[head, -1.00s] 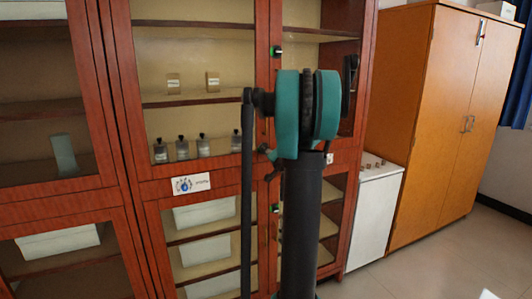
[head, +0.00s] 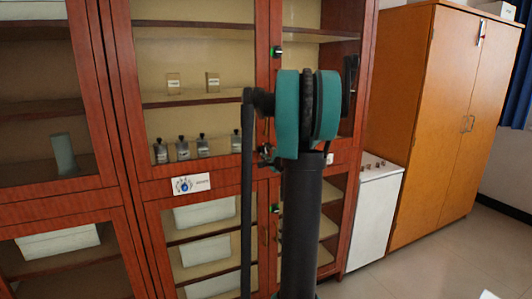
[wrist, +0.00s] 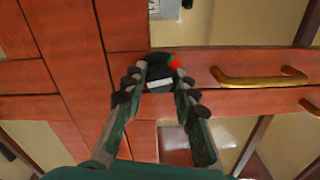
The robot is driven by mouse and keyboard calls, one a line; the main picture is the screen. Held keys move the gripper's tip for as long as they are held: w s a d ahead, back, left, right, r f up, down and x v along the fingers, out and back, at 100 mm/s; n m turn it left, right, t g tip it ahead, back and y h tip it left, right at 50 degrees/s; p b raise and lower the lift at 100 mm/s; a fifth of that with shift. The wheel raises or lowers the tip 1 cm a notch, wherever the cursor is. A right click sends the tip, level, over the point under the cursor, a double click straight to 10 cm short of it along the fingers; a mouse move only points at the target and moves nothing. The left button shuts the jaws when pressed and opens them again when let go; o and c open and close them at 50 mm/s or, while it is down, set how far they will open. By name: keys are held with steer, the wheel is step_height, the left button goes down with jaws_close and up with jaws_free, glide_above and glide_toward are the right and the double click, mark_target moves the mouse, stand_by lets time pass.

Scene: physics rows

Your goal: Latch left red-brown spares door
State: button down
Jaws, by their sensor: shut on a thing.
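The red-brown cabinet with glazed doors (head: 120,110) fills the left and middle of the head view. In the wrist view, a dark latch knob (wrist: 158,76) with a red patch and a pale strip sits on the red-brown door frame (wrist: 120,65). My gripper (wrist: 160,78) is shut on this knob, one finger on each side. In the head view my gripper (head: 266,155) is small and partly hidden behind my arm, close to the cabinet front. The knob's setting cannot be told.
A brass handle (wrist: 258,80) lies right of the knob. Green-marked latches (head: 277,51) show above and below my gripper. A label plate (head: 191,184) is on the frame. A white low unit (head: 374,215) and an orange-brown cupboard (head: 440,120) stand right. Floor is clear there.

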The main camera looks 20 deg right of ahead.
steer(key=shift+m, duration=1.1)
steer(key=c, duration=1.2)
jaws_free()
steer(key=shift+s, duration=0.1)
steer(key=s, duration=1.1)
steer(key=shift+s+d, duration=0.2)
steer(key=shift+s, duration=0.2)
